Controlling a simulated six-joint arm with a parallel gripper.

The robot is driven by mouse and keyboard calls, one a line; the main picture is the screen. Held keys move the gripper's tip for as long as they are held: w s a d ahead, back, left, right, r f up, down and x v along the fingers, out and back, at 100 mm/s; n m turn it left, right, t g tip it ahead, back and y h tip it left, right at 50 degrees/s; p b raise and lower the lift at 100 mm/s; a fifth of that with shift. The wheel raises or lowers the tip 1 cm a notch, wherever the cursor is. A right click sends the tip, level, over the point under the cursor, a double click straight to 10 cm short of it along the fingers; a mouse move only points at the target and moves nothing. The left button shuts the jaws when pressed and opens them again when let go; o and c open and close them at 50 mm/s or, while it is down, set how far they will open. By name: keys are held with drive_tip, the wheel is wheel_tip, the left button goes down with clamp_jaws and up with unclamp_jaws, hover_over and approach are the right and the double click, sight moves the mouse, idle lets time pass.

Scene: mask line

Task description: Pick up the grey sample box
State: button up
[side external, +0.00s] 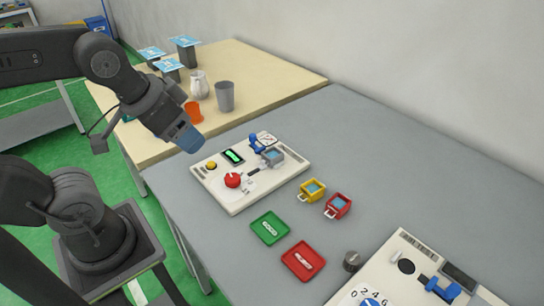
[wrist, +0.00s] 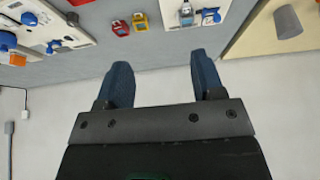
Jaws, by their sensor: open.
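The grey sample box (side external: 272,157), with a light blue top, sits on the white control panel (side external: 236,203), beside a blue lever (side external: 256,144). In the wrist view the grey box (wrist: 186,7) shows at the top edge, partly cut off. My gripper (side external: 187,138) is up and to the left of the box, above the panel's far left side, and apart from it. In the wrist view the two blue fingers of my gripper (wrist: 160,65) stand wide apart with nothing between them.
A yellow box (side external: 312,190) and a red box (side external: 338,206) stand right of the panel. Green (side external: 270,228) and red (side external: 303,261) trays lie in front. A second panel (side external: 405,252) is at lower right. Cups and a jug (side external: 199,85) stand on the wooden table.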

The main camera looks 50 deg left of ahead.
drive_tip(key=o, duration=0.7)
drive_tip(key=m+g+y, duration=0.4)
drive_tip(key=m+g, duration=0.2)
drive_tip(key=m, duration=1.2)
hover_over(273, 153)
drive_tip(key=d, duration=0.5)
wheel_tip(273, 153, down, 10)
drive_tip(key=shift+y, duration=0.3)
drive_tip(key=x, duration=1.4)
drive_tip(key=shift+w+d+f, duration=0.1)
drive_tip(key=shift+w+f, duration=0.05)
drive_tip(key=shift+w, duration=0.15)
